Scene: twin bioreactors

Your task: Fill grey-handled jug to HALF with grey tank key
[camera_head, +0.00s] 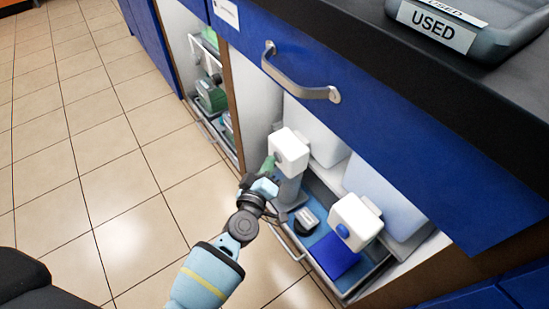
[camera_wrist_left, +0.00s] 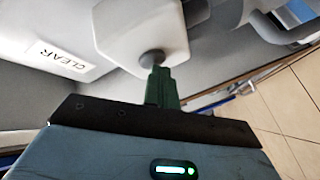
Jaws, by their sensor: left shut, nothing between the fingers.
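In the head view, a white tap block (camera_head: 291,152) sits at the front of the left tank in the open cabinet bay. My left gripper (camera_head: 269,164) is at its left face, with green fingers closed and nothing held. In the left wrist view, the closed green fingertips (camera_wrist_left: 158,80) meet or nearly meet a round grey key (camera_wrist_left: 152,60) on the white block. A grey, jug-like vessel (camera_head: 289,188) stands below that block, partly hidden by my gripper; its fill level cannot be seen. My right gripper is not in view.
A drawer handle (camera_head: 298,80) juts out above the bay. A USED tray (camera_head: 478,32) is on the counter. The tiled floor (camera_head: 100,150) at left is clear.

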